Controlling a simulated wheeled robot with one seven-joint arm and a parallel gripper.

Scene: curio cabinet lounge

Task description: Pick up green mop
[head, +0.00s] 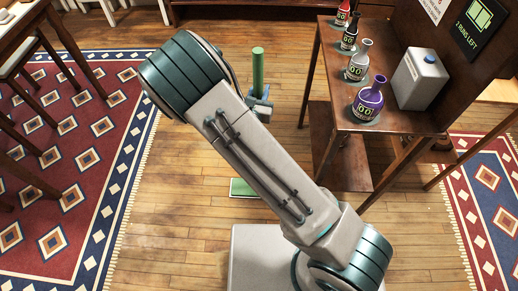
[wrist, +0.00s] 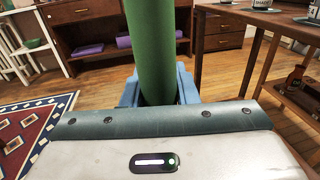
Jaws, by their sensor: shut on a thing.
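The green mop has an upright green handle (head: 258,66) and a flat green head (head: 243,187) that shows low on the wooden floor, beside my arm. My arm hides the middle of the mop. My gripper (head: 261,104) is shut on the handle, a little below its top end. In the wrist view the thick green handle (wrist: 151,45) rises between the blue fingers of my gripper (wrist: 157,90). I cannot tell whether the mop head touches the floor.
A wooden table (head: 330,100) at the right holds several bottles, among them a purple one (head: 368,104), and a white jug (head: 419,79). A patterned rug (head: 75,150) lies at the left, with a table and stool. Bare floor lies between.

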